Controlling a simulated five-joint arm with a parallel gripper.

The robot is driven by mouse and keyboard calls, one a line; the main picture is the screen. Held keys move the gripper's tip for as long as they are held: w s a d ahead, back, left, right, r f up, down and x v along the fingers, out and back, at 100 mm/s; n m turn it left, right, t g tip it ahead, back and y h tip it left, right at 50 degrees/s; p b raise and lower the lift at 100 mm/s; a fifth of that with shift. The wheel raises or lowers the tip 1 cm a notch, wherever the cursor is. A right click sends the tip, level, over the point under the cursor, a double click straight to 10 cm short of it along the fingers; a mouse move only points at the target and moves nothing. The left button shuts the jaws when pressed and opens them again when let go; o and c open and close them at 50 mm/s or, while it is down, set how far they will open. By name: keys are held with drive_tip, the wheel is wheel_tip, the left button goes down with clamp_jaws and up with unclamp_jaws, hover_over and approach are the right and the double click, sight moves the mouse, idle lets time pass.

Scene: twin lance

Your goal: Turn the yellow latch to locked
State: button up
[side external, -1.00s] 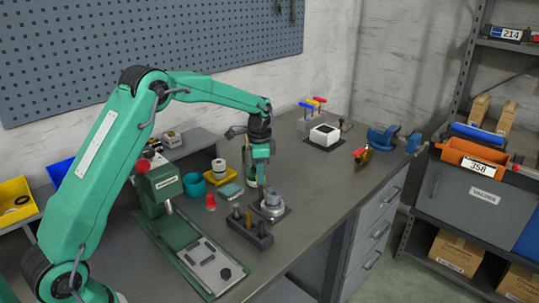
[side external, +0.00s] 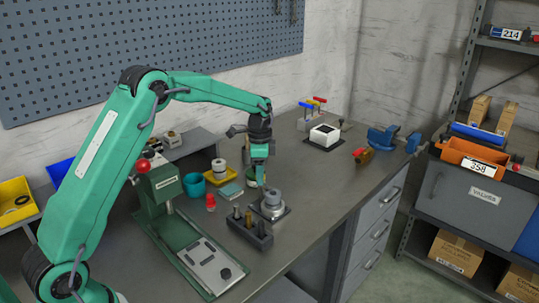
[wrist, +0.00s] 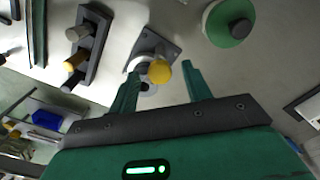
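The latch shows in the wrist view as a round yellow knob (wrist: 159,72) over a grey base plate (wrist: 152,45). In the side external view the grey round fixture (side external: 272,203) on its plate stands on the bench, and I make out no yellow on it there. My gripper (wrist: 160,72) is open, with one green finger on each side of the yellow knob. I cannot tell whether either finger touches it. In the side external view my gripper (side external: 260,180) points down close behind the fixture. The latch's lock marking is not readable.
A dark block with several pegs (wrist: 93,45) lies left of the latch. A green disc with a grey knob (wrist: 232,24) is at the upper right. A green press (side external: 160,190), a teal cup (side external: 194,185) and a red piece (side external: 211,202) stand left. The bench right of the fixture is clear.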

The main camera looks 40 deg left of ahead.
drive_tip(key=shift+r, duration=3.9)
drive_tip(key=s+d+r+n+t, duration=0.1)
drive_tip(key=s+d+r+n, duration=0.15)
drive_tip(key=s+r, duration=0.4)
drive_tip(key=s+d+r+n+t, duration=0.2)
drive_tip(key=s+d+r, duration=0.15)
drive_tip(key=s, duration=0.55)
drive_tip(key=s+d+f+n+t, duration=0.1)
drive_tip(key=s+n, duration=0.1)
drive_tip(key=s, duration=0.6)
drive_tip(key=s+d+f+n+t, duration=0.1)
drive_tip(key=s+n, duration=0.1)
drive_tip(key=s, duration=0.7)
drive_tip(key=shift+d+f+n+t, duration=0.15)
drive_tip(key=shift+f+n+t, duration=0.15)
drive_tip(key=shift+f+n, duration=0.05)
